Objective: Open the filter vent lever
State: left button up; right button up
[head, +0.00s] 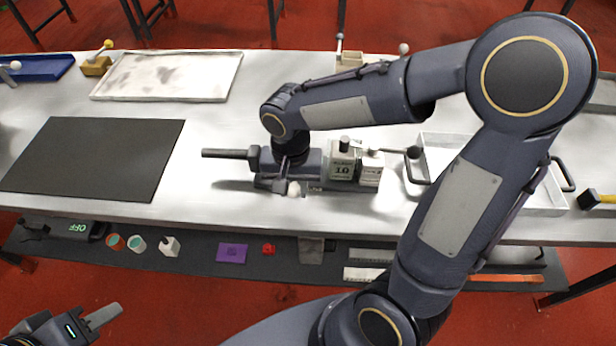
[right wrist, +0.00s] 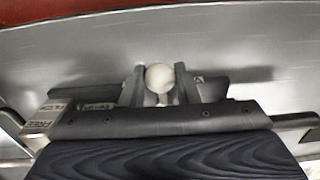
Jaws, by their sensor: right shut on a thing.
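The filter unit (head: 310,160) lies on the white table, a dark cylinder with a pipe out to the left and pale blocks at its right, one marked "10". The vent lever's white ball knob (head: 294,188) shows at the unit's front. My right gripper (head: 282,187) is down at this knob. In the right wrist view the knob (right wrist: 160,77) sits between the two fingers of the gripper (right wrist: 160,88), which is shut on it. The lever's stem is mostly hidden. My left gripper (head: 103,316) is at the lower left, away from the table; its opening cannot be made out.
A black mat (head: 90,160) and a stained white tray (head: 165,76) lie to the left. A white tray with black handles (head: 440,140) stands at the right, partly behind my right arm. A lower shelf (head: 200,259) holds small items, including a purple block (head: 232,253).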

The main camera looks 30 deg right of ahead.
dwell(0.3)
jog(key=shift+w+a+m+b, duration=0.4)
jog(key=shift+a+m, duration=0.1)
jog(key=shift+m, duration=0.5)
jog(key=shift+w+a+m, duration=0.1)
jog(key=shift+m, duration=0.2)
jog(key=shift+w+a+m, duration=0.3)
jog(key=shift+w+m, duration=0.05)
jog(key=shift+m, duration=0.35)
jog(key=o, duration=0.9)
